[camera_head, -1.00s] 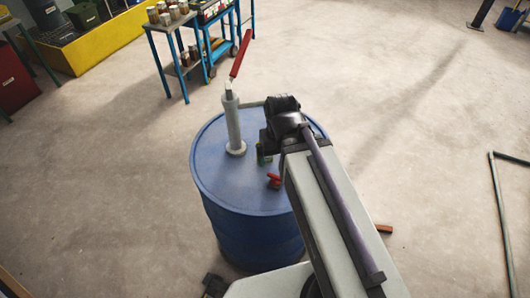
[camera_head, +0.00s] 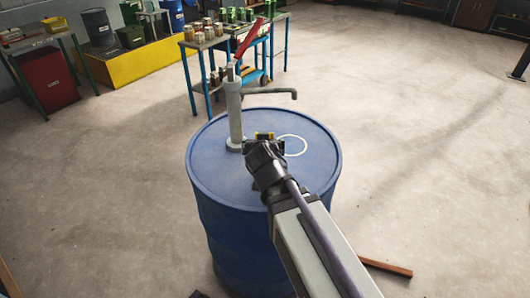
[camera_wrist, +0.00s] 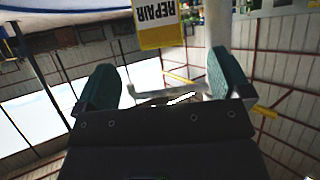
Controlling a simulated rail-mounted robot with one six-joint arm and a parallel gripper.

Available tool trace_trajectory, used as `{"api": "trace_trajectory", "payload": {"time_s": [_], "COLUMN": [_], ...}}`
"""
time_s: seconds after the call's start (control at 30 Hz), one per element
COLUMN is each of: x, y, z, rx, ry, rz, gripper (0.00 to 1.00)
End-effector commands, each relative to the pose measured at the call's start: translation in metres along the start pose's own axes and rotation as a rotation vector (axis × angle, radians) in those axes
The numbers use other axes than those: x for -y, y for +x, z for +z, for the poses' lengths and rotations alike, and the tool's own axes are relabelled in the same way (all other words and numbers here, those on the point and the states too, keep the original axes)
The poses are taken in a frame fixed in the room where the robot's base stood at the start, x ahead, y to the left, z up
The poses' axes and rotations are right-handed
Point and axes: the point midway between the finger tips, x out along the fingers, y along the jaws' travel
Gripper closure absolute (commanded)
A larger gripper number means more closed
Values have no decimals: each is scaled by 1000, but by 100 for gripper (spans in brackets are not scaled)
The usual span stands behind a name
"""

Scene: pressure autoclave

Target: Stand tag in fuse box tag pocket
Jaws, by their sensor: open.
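A tag (camera_wrist: 158,22) with a yellow band and a white part reading "REPAIR" shows upside down at the top of the wrist view. It lies just beyond and between the fingers of my gripper (camera_wrist: 160,68). The green finger pads stand wide apart, with a clear gap and no visible contact with the tag. In the head view my gripper (camera_head: 264,144) is over the blue drum, with a small yellow patch (camera_head: 264,135) at its tip, probably the tag. What supports the tag is hidden. I cannot make out the fuse box or its pocket.
The blue drum (camera_head: 222,172) carries a grey hand pump (camera_head: 235,115) with a red handle, close left of my gripper. A white ring (camera_head: 291,145) shows on its lid. Tables with cans (camera_head: 207,42) stand behind. A reddish bar (camera_head: 386,267) lies on the floor.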

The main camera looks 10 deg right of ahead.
Motion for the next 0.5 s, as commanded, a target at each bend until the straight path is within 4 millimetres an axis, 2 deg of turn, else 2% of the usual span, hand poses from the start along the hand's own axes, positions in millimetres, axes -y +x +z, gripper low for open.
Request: {"api": "trace_trajectory", "payload": {"time_s": [0.03,0.17,0.37,0.5], "x": [1,0,0,-1], "y": [14,41,48,71], "z": [4,4,2,4], "rx": [1,2,2,2], "ry": [1,0,0,0], "rz": [1,2,1,2], "gripper": [4,4,4,4]}}
